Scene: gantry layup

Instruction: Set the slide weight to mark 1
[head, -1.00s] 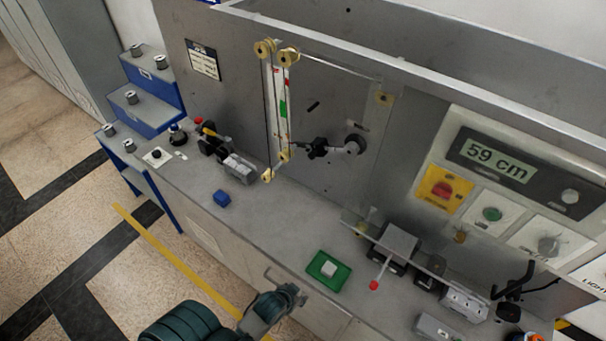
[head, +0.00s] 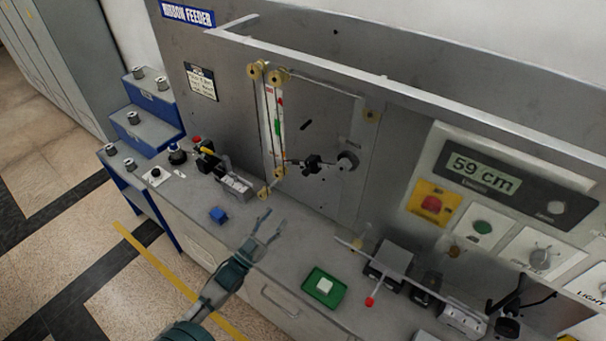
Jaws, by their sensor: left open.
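The slide weight (head: 312,163) looks like a small black block with a knob, on a thin arm at the middle of the grey panel. The arm runs from the tape path at its left to a round pivot (head: 347,161) at its right. Any marks on the arm are too small to read. My left gripper (head: 268,226) is open and empty, over the bench's front part, below and left of the weight and apart from it. My right gripper is not in view.
Brass rollers (head: 277,76) guide the tape. A display (head: 481,174) reads 59 cm. A red-tipped lever (head: 370,301) sticks out at the right.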

